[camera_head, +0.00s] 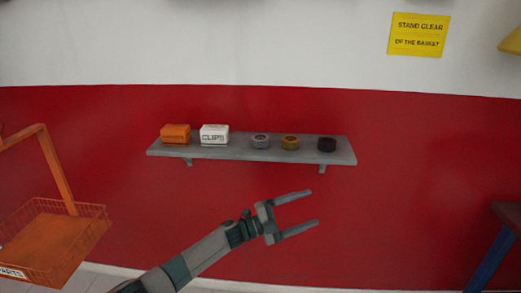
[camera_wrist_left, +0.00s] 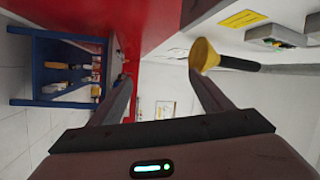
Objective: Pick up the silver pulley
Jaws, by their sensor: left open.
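The silver pulley (camera_head: 260,141) sits on a grey wall shelf (camera_head: 230,153), between a white box marked CLIPS and a brass-coloured pulley (camera_head: 290,142). A black pulley (camera_head: 327,144) sits at the right end of the shelf. My left gripper (camera_head: 314,207) is open and empty, in front of the red wall and lower in the picture than the shelf. Its two fingers also show in the left wrist view (camera_wrist_left: 160,88), with nothing held between them. The silver pulley cannot be made out in the left wrist view. My right gripper is not in view.
An orange box (camera_head: 175,133) and the white CLIPS box (camera_head: 214,135) stand on the shelf's left part. An orange wire basket (camera_head: 50,240) hangs at the left. A blue-legged bench (camera_head: 492,255) shows at the right edge. A yellow sign (camera_head: 419,35) is on the wall.

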